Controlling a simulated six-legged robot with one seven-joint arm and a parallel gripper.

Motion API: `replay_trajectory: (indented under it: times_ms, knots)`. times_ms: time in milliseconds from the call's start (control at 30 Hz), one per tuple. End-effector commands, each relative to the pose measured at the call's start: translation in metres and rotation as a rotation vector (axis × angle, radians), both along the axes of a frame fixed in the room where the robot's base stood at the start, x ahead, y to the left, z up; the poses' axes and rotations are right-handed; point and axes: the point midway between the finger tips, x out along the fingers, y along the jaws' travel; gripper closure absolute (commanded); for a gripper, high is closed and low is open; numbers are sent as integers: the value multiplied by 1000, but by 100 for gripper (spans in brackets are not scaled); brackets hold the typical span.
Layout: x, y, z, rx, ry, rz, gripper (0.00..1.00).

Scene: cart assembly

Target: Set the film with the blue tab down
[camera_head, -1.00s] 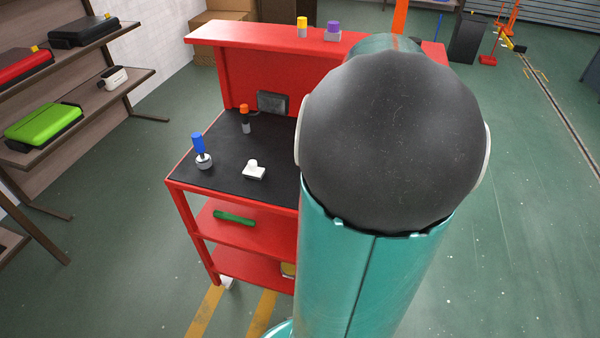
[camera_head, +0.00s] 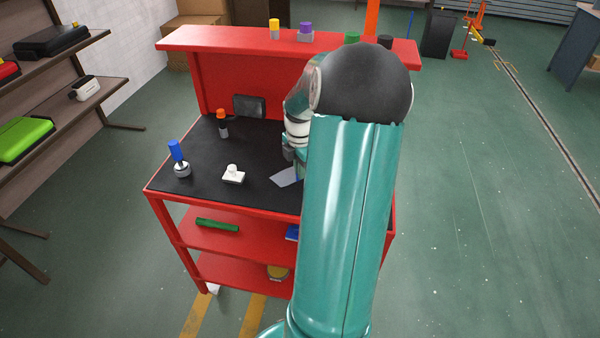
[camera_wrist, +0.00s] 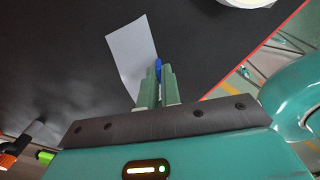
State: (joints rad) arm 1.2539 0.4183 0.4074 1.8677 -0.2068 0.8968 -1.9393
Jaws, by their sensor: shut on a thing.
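The film (camera_wrist: 130,55) is a pale, thin sheet with a blue tab (camera_wrist: 158,68), seen in the wrist view. My gripper (camera_wrist: 158,85) is shut on the blue tab, with the sheet spreading out beyond the fingertips over the black cart top. In the head view the film (camera_head: 285,177) shows to the left of my arm, over the front part of the black top (camera_head: 215,185). I cannot tell whether the sheet touches the surface. In the head view my arm hides most of my gripper.
On the black top stand a white block with a knob (camera_head: 233,175), a blue-handled tool (camera_head: 178,160) and an orange-capped item (camera_head: 222,122). Yellow (camera_head: 274,28) and purple (camera_head: 305,31) capped items stand on the red upper shelf. The black top between the film and the back is clear.

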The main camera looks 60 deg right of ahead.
Motion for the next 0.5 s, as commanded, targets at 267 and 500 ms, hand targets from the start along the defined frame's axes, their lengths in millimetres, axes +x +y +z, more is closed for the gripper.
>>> replay_trajectory:
  times_ms: [267,500]
  knots:
    - [-1,0,-15,0,0,1,100]
    - [-1,0,-15,0,0,1,73]
